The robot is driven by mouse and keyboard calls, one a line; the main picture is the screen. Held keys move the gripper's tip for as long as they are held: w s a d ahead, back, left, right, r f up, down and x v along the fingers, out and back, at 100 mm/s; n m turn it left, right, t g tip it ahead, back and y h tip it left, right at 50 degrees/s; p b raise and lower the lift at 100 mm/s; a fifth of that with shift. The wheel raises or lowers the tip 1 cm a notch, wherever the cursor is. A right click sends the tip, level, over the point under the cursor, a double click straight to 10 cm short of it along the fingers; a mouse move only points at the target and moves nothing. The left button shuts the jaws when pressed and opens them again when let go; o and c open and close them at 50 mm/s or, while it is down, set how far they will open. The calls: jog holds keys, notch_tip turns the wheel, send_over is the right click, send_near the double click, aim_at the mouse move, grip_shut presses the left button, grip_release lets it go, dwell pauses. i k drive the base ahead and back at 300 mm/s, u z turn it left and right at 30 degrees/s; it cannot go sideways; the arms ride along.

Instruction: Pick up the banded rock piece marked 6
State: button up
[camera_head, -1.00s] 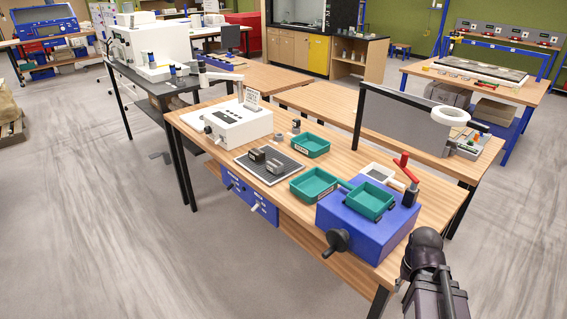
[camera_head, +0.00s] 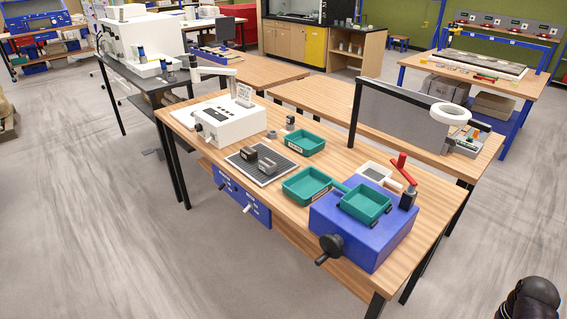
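Two small grey rock pieces rest on a dark ribbed mat (camera_head: 279,174) on the wooden bench. One piece (camera_head: 248,153) is at the back left and the other (camera_head: 267,166) is just right and in front of it. Two more small grey objects stand behind the mat, one (camera_head: 290,122) near the back and one (camera_head: 271,134) nearer the mat. At this size I cannot read any number or make out banding, so I cannot tell which piece is marked 6. Only a dark part of my arm shows at the bottom right; my gripper is not in view.
A green tray (camera_head: 305,151) lies behind the mat and another (camera_head: 285,190) to its right. A third tray (camera_head: 386,206) sits on a blue box (camera_head: 372,243) with a crank. A white instrument (camera_head: 240,127) stands left. Open floor lies in front of the bench.

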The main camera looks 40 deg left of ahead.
aim_at(250, 154)
jog(key=z, duration=0.9)
jog(key=k, duration=1.15)
jog(key=z, duration=1.7)
jog(key=k, duration=0.15)
jog(key=u, duration=3.7)
